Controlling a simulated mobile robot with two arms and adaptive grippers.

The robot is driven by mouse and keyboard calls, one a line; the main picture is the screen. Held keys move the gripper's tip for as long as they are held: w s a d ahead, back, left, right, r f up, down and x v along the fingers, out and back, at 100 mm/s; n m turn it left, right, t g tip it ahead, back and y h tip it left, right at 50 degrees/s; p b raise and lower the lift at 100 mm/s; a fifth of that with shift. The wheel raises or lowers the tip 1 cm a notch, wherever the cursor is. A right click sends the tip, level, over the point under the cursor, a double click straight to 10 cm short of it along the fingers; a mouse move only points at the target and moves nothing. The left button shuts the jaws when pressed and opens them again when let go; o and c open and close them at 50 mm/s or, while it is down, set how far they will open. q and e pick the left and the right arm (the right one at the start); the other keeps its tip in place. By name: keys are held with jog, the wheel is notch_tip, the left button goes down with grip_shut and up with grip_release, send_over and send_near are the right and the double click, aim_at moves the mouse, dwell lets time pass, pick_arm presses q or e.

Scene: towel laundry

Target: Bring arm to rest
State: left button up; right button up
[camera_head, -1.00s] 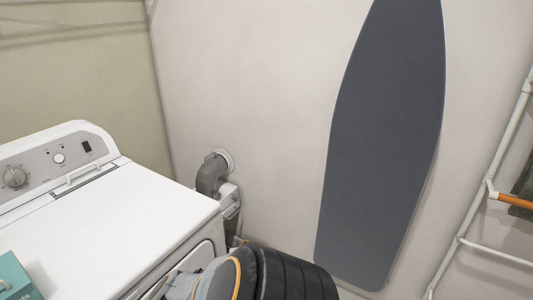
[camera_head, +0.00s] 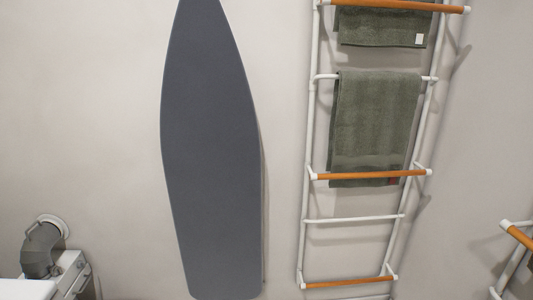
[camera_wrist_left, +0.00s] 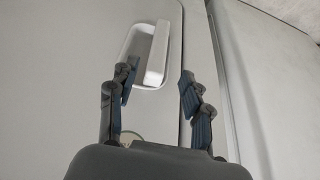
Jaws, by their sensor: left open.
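My left gripper (camera_wrist_left: 160,95) shows in the left wrist view with its two dark fingers spread apart and nothing between them. Beyond the fingers is a pale panel with a recessed white handle (camera_wrist_left: 157,55); the left finger overlaps the recess in the picture, and I cannot tell whether they touch. A vertical seam runs behind the right finger. Neither gripper shows in the head view.
A grey ironing board (camera_head: 211,150) leans on the wall. Right of it stands a white ladder rack (camera_head: 308,140) with orange rungs and green towels (camera_head: 375,125). A grey pipe (camera_head: 42,250) and a white machine's edge (camera_head: 10,292) are at lower left.

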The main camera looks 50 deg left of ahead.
pick_arm(q)
jog(key=shift+f, duration=0.1)
jog(key=w+d+f+n+t+h, duration=0.1)
jog(key=w+d+f+n, duration=0.1)
jog(key=w+f+n, duration=0.85)
jog(key=w+d+f+n+t, duration=0.1)
jog(key=w+d+f+n, duration=0.1)
jog(key=w+f+n, duration=0.8)
jog(key=w+a+f+n+t, duration=0.1)
jog(key=w+a+f+n, duration=0.1)
jog(key=w+n, duration=0.4)
jog(key=w+a+f+n+h, duration=0.1)
jog(key=w+a+f+n, duration=0.1)
jog(key=w+f+n, duration=0.3)
jog(key=w+a+f+n+t, duration=0.1)
jog(key=w+a+f+n, duration=0.2)
jog(key=w+n, duration=0.6)
jog(key=shift+w+f+t+h, duration=0.3)
jog(key=shift+w+f, duration=0.4)
jog(key=shift+w, duration=0.2)
jog(key=shift+n, duration=0.25)
jog(key=shift+c, duration=1.2)
jog(key=shift+s+a, duration=0.1)
